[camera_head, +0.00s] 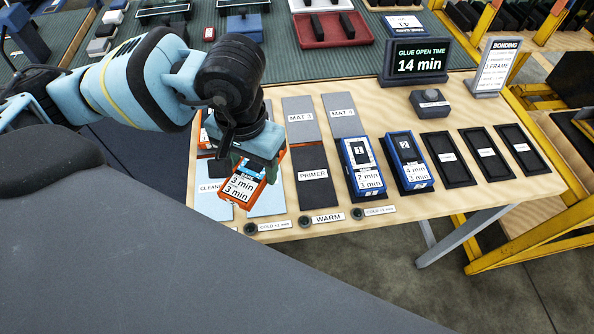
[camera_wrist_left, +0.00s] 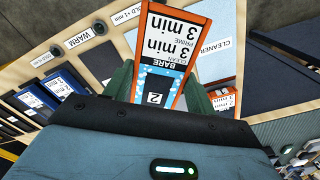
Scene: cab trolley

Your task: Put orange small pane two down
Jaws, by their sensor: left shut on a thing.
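My left gripper (camera_head: 256,150) is shut on an orange small pane (camera_head: 243,187). In the left wrist view the pane (camera_wrist_left: 178,38) has a white label reading "3 min, 3 min", "BARE" and the number 2. It is held over the light blue mats, the left of which is the cleaner mat (camera_head: 209,200). I cannot tell whether the pane touches a mat. Another orange pane (camera_wrist_left: 222,96) lies beside the held one, mostly hidden behind my arm in the head view. My right gripper is not in view.
A dark primer mat (camera_head: 312,190), mat 3 (camera_head: 301,119) and mat 4 (camera_head: 342,115) are bare. Two blue panes (camera_head: 361,168) (camera_head: 407,161) stand to their right, then several black trays (camera_head: 448,158). A timer sign (camera_head: 419,62) reads 14 min. Small round knobs (camera_head: 305,221) line the front edge.

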